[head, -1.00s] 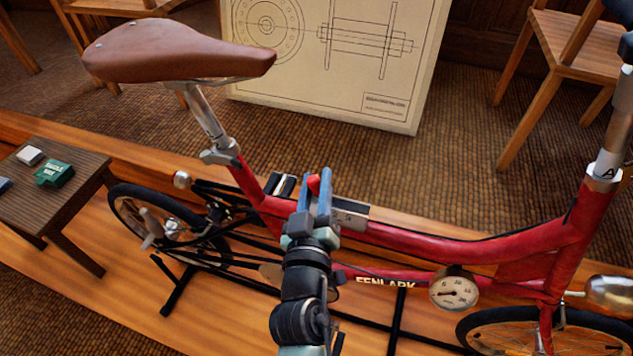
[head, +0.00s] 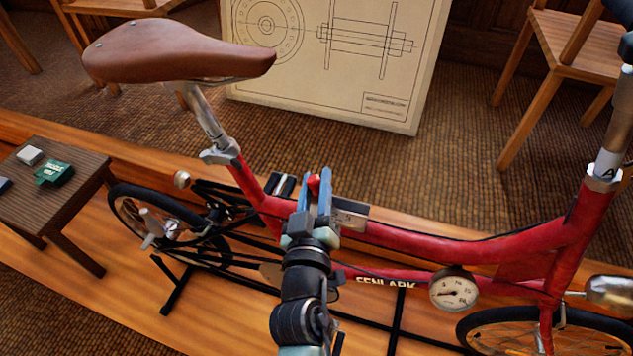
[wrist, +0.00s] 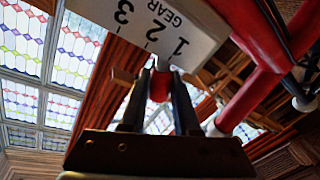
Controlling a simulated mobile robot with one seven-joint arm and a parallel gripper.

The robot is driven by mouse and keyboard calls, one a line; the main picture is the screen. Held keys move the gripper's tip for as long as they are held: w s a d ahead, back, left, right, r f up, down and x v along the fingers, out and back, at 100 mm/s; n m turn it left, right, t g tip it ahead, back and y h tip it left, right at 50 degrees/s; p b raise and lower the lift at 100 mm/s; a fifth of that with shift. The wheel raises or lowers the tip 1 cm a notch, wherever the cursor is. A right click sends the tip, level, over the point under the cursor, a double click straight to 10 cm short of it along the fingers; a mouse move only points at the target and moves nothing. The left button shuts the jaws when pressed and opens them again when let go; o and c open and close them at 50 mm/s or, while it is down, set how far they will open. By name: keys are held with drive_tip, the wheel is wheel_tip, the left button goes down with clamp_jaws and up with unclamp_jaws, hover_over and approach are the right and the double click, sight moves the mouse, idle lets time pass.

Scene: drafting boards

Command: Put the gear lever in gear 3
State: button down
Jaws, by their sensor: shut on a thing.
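The gear lever's red knob (head: 314,184) sits between the two fingers of my gripper (head: 315,192), which is shut on it. The knob (wrist: 159,86) also shows between the fingertips in the wrist view. The pale gear plate (head: 351,215) is just right of the fingers, on the red bicycle frame. In the wrist view the plate (wrist: 197,38) reads GEAR with the numbers 1, 2 and 3. The lever's short stem (wrist: 163,63) meets the plate's edge nearer the 1 than the 3. The exact mark is hard to tell.
The red bicycle frame (head: 440,240) runs beneath and right of my gripper. A brown saddle (head: 170,52) stands upper left and a round dial (head: 454,289) lower right. A small table (head: 52,200) with boxes is at left. A drawing board (head: 385,70) stands behind.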

drive_tip(key=shift+d, duration=0.1)
drive_tip(key=d+m+b, duration=0.1)
drive_tip(key=m+b, duration=0.1)
drive_tip(key=s+d+m+t+b, duration=0.1)
drive_tip(key=d+m+b, duration=0.1)
drive_tip(key=m+b, duration=0.1)
drive_tip(key=shift+s+d+r+h, duration=0.1)
drive_tip(key=shift+d+r+h, duration=0.1)
drive_tip(key=shift+h, duration=0.2)
drive_tip(key=d+m+b, duration=0.1)
drive_tip(key=m+b, duration=0.1)
drive_tip(key=d+m+h+b, duration=0.1)
drive_tip(key=m+b, duration=0.1)
drive_tip(key=s+d+m+b, duration=0.1)
drive_tip(key=m+b, duration=0.2)
drive_tip(key=shift+s+d+f+t, duration=0.1)
drive_tip(key=shift+d+f+t, duration=0.2)
drive_tip(key=shift+d, duration=0.1)
drive_tip(key=c, duration=0.7)
unclamp_jaws()
drive_tip(key=shift+r, duration=0.1)
drive_tip(key=shift+o, duration=0.2)
drive_tip(key=shift+s, duration=0.1)
